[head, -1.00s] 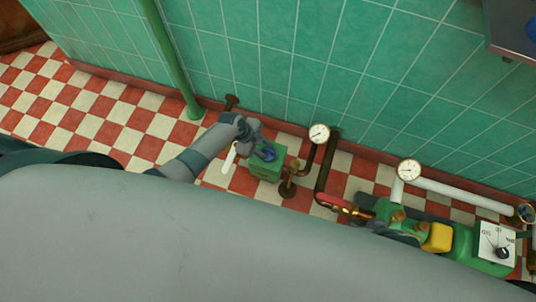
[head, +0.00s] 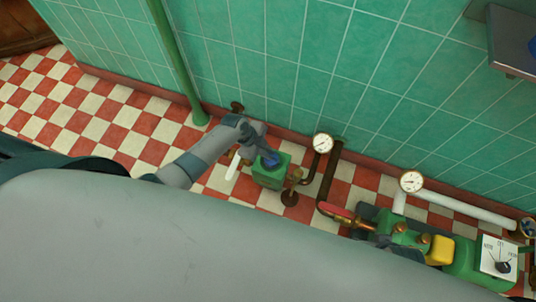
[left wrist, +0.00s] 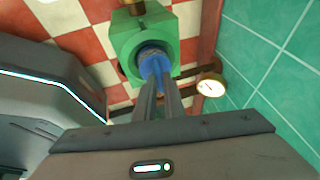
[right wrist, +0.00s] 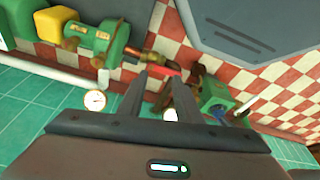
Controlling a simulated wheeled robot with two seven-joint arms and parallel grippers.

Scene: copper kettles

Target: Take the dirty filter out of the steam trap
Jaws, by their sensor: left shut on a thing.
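The steam trap is a green box (head: 270,178) on the checkered floor near the tiled wall, and it also shows in the left wrist view (left wrist: 128,46). A blue piece (left wrist: 156,66), apparently the filter, stands in its round top opening; how far it sits inside is hard to tell. My left gripper (head: 266,153) reaches down over the box, its fingers shut on the blue piece. My right gripper (right wrist: 160,78) is open and empty in the right wrist view, with pipework beyond its fingertips.
A white lever (head: 234,166) sticks out left of the trap. A gauge (head: 322,142) and brown pipes stand close on its right. A red-handled valve (head: 335,209) and a green pump with a yellow block (head: 440,250) are farther right. A green pipe (head: 178,65) rises at the wall.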

